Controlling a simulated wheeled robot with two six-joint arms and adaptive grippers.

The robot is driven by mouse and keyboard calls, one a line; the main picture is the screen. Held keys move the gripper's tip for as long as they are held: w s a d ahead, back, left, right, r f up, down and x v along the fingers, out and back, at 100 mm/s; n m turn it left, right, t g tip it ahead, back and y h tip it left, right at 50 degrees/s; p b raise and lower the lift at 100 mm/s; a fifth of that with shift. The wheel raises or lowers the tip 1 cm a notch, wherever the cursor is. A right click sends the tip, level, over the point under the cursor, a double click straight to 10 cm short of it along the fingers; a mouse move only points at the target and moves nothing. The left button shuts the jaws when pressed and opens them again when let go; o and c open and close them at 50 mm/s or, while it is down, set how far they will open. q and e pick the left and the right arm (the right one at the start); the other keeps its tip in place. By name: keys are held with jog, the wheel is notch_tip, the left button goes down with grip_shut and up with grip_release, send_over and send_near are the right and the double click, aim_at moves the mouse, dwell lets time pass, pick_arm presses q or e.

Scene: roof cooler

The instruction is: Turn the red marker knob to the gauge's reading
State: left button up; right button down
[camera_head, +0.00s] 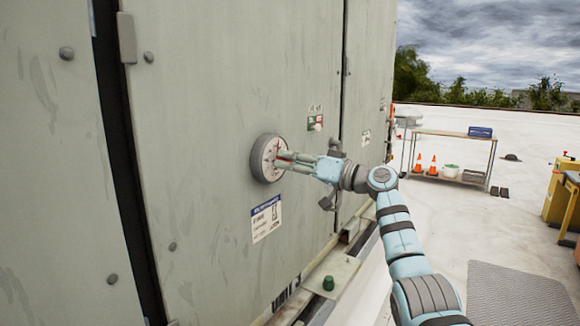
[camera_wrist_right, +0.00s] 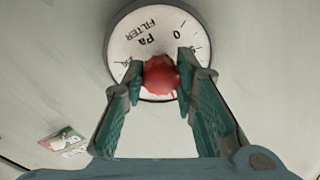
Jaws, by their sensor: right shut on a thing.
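The round gauge (camera_head: 266,158) with a white dial sits on the pale green cooler panel. In the right wrist view the gauge (camera_wrist_right: 145,35) shows upside-down lettering "FILTER Pa" and a 0. The red marker knob (camera_wrist_right: 160,75) is at the dial's middle, between my right fingertips (camera_wrist_right: 161,78). My right gripper (camera_head: 283,160) reaches the dial from the right and is shut on the knob. The gauge's needle and exact reading cannot be made out; fingers and knob cover part of the dial. My left gripper is not in view.
A cart (camera_head: 450,134), cones and a grey mat (camera_head: 517,295) stand right, on open roof.

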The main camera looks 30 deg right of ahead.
jog(key=shift+f+n, duration=0.1)
jog(key=shift+n, duration=1.7)
jog(key=c, duration=1.3)
grip_release()
jog(key=shift+s, duration=0.1)
jog(key=v, duration=1.2)
jog(key=shift+d, duration=0.1)
